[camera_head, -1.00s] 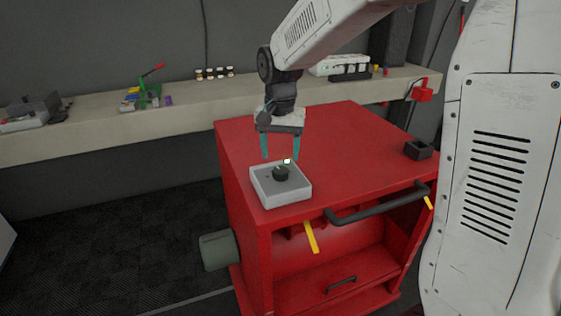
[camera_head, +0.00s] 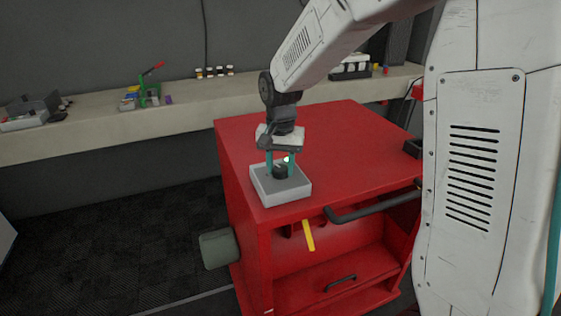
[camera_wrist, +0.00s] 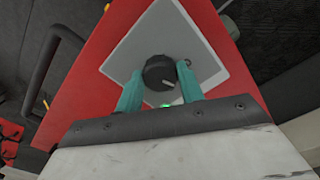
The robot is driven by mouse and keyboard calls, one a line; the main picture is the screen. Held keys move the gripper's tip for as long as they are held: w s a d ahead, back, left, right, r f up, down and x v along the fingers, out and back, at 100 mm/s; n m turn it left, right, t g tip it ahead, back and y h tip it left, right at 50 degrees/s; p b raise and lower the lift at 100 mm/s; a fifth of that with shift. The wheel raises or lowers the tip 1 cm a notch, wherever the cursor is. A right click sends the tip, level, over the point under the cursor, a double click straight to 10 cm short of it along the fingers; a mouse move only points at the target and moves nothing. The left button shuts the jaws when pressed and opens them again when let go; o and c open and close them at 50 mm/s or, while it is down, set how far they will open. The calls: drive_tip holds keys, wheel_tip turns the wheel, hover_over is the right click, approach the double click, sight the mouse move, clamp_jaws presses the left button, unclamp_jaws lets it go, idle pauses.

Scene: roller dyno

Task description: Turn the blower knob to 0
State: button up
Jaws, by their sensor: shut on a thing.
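The blower knob (camera_head: 280,171) is a black round dial on top of a light grey box (camera_head: 284,196) on the near left corner of the red cabinet. In the wrist view the knob (camera_wrist: 160,73) shows a white pointer line toward the lower right, and a green light glows beside it. No scale marks can be read. My gripper (camera_head: 280,170) points down over the box, with its teal fingers on either side of the knob. In the wrist view the fingers (camera_wrist: 158,84) flank the knob, shut on it.
The red cabinet (camera_head: 340,135) has a clear top behind the box. A black handle (camera_head: 375,208) and a yellow strip (camera_head: 308,235) are at its front. A small black block (camera_head: 412,148) sits at its right edge. A bench (camera_head: 190,108) with small items runs behind.

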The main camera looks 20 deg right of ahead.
sight(281, 168)
drive_tip(key=shift+n, duration=0.4)
drive_tip(key=n, duration=0.3)
drive_tip(key=shift+n, duration=2)
drive_tip(key=shift+d, duration=0.1)
drive_tip(key=o, duration=1)
drive_tip(key=shift+r, duration=0.1)
wheel_tip(281, 168, up, 8)
drive_tip(key=shift+f, duration=0.1)
